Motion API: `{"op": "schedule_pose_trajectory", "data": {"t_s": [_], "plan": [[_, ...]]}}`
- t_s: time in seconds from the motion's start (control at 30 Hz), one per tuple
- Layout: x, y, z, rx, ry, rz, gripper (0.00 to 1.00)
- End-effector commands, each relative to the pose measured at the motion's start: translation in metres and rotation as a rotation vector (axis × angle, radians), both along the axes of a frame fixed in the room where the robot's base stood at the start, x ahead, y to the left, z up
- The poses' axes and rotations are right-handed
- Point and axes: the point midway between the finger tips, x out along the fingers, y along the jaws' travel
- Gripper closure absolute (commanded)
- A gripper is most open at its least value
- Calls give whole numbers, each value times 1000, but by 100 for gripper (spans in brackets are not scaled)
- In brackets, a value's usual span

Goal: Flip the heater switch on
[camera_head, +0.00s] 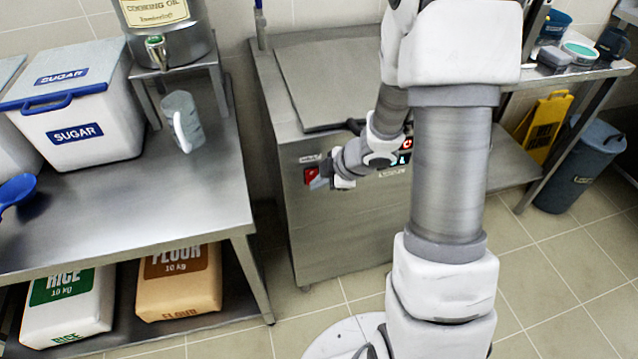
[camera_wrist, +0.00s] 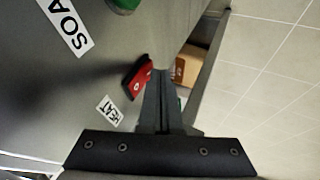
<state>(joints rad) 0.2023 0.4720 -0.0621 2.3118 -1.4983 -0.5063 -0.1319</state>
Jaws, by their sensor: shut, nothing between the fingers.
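The heater switch is a red rocker (camera_head: 311,175) on the front panel of a steel appliance (camera_head: 340,235). In the wrist view the red switch (camera_wrist: 137,82) sits in a dark frame beside a "HEAT" label (camera_wrist: 110,111). My gripper (camera_head: 326,172) is at the panel, just right of the switch in the head view. In the wrist view its shut, empty fingers (camera_wrist: 161,85) are right beside the switch, their tips close to its right edge. I cannot tell whether they touch it. Part of the switch is hidden behind the fingers.
A "SOA..." label (camera_wrist: 66,22) and a green control (camera_wrist: 124,3) are on the same panel. A steel table (camera_head: 190,200) with a sugar bin (camera_head: 85,110) and a measuring jug (camera_head: 182,120) stands left.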

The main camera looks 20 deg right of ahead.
Motion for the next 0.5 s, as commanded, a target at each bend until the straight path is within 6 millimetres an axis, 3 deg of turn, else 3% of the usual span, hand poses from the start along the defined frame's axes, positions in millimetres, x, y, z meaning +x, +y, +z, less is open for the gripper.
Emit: {"op": "schedule_pose_trajectory", "data": {"t_s": [0.5], "plan": [[5,0,2,0,0,0,100]]}}
